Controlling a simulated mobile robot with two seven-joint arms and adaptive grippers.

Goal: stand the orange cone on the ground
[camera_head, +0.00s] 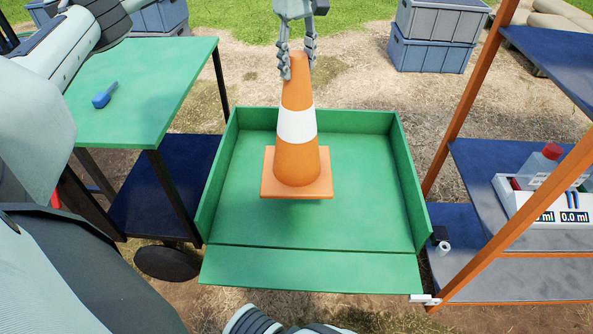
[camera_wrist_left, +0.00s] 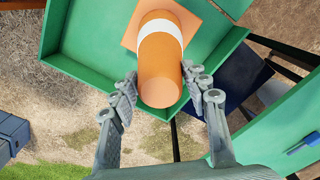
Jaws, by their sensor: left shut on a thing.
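The orange cone (camera_head: 298,160) has a white band and a square orange base. It stands upright over the bed of an open green tray (camera_head: 370,220); I cannot tell whether its base touches the bed. My left gripper (camera_head: 298,68) comes down from the top of the head view and is shut on the cone's tip. In the left wrist view the cone (camera_wrist_left: 159,60) sits between the two fingertips (camera_wrist_left: 160,88), its base pointing away from the gripper. My right gripper is not in view.
A green-topped table (camera_head: 150,85) with a blue object (camera_head: 104,96) stands at left. An orange-framed shelf (camera_head: 468,100) with a white instrument (camera_head: 545,205) stands at right. Grey-blue crates (camera_head: 432,50) are at the back. Bare ground (camera_head: 365,85) shows behind the tray.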

